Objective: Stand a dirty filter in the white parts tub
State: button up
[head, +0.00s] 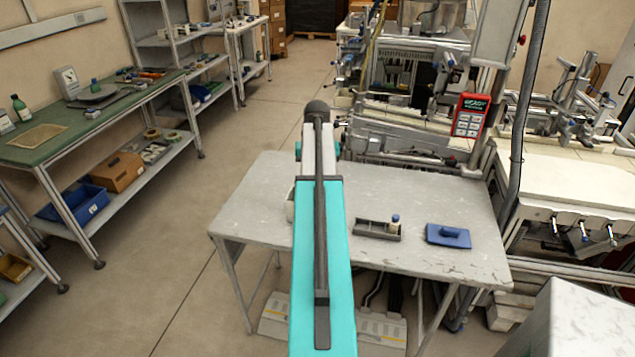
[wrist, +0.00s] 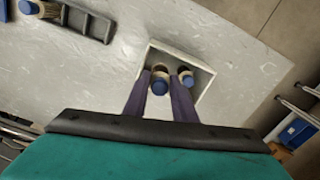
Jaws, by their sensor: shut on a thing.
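My gripper (wrist: 160,75) is shut on a filter (wrist: 160,86) with a blue end and a tan body. It is at the white parts tub (wrist: 203,68), within its outline in the wrist view. I cannot tell whether the filter touches the tub's floor. A second filter (wrist: 186,77), with a blue end and a dark part, is in the tub right of the held one. Another blue-ended filter (head: 395,222) is in a grey tray (head: 366,232) on the table. In the head view my arm hides the gripper and most of the tub.
The grey worktable (head: 300,262) has clear surface around the tray. A machine bench (head: 415,150) stands close behind the table. A green-topped bench (head: 70,135) is at left, across open floor.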

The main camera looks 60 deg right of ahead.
jog(key=shift+f+b, duration=1.35)
jog(key=shift+f, duration=1.45)
jog(key=o, duration=1.1)
jog(key=shift+r, duration=0.1)
jog(key=shift+r+p, duration=4.35)
jog(key=shift+r, duration=2.45)
